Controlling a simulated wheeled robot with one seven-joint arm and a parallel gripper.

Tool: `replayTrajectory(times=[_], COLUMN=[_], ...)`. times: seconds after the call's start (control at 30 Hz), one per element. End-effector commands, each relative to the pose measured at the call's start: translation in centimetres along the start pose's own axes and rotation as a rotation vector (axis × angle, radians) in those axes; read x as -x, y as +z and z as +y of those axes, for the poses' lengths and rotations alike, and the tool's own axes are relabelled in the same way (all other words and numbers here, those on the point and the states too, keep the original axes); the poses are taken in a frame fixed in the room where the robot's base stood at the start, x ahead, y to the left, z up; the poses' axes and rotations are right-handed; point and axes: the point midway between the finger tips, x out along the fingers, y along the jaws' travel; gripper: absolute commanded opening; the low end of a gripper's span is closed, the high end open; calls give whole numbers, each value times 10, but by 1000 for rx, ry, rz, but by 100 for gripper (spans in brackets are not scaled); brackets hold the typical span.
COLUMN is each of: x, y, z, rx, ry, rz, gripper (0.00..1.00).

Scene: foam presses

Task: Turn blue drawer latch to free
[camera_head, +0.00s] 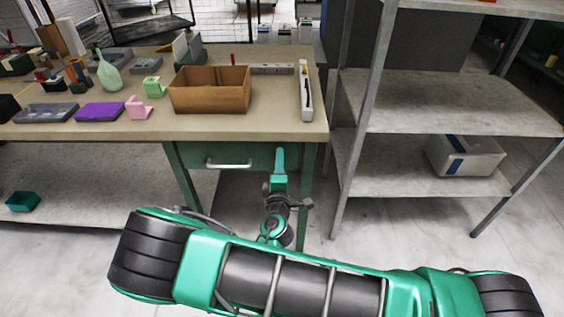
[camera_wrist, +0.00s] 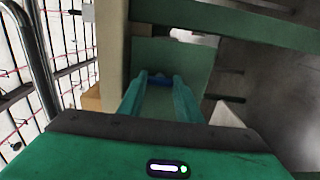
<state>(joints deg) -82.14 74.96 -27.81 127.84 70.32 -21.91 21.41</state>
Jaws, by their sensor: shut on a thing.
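The blue latch (camera_wrist: 160,78) shows in the wrist view as a small blue piece between my fingertips, against the green drawer front. The fingers hide part of it, and I cannot tell its turn angle. My gripper (camera_wrist: 162,79) is shut on it. In the head view my gripper (camera_head: 279,152) reaches up to the right part of the green drawer front (camera_head: 254,158), just under the table top. The latch is hidden there behind the gripper. The drawer looks closed, and its pale bar handle (camera_head: 228,164) is left of my gripper.
The table top (camera_head: 230,124) overhangs the drawer. It carries a brown open box (camera_head: 210,92), a green bottle (camera_head: 108,74), a purple block (camera_head: 100,111) and other items. A green table leg (camera_head: 308,180) stands close right of my gripper. A grey shelf (camera_head: 430,105) stands farther right.

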Motion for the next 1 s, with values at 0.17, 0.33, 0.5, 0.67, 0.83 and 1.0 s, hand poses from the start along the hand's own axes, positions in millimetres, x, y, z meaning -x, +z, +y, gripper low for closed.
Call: replayTrajectory(times=[0.17, 0.33, 0.5, 0.67, 0.83, 1.0], x=[0, 0, 0, 5, 28, 62], y=[2, 1, 1, 0, 0, -1], z=[-4, -3, -2, -2, -1, -2], rx=[0, 0, 0, 1, 2, 3], ry=[-8, -6, -4, -4, -4, -6], rz=[-4, -3, -2, -1, 1, 2], gripper=[9, 50, 50, 50, 50, 50])
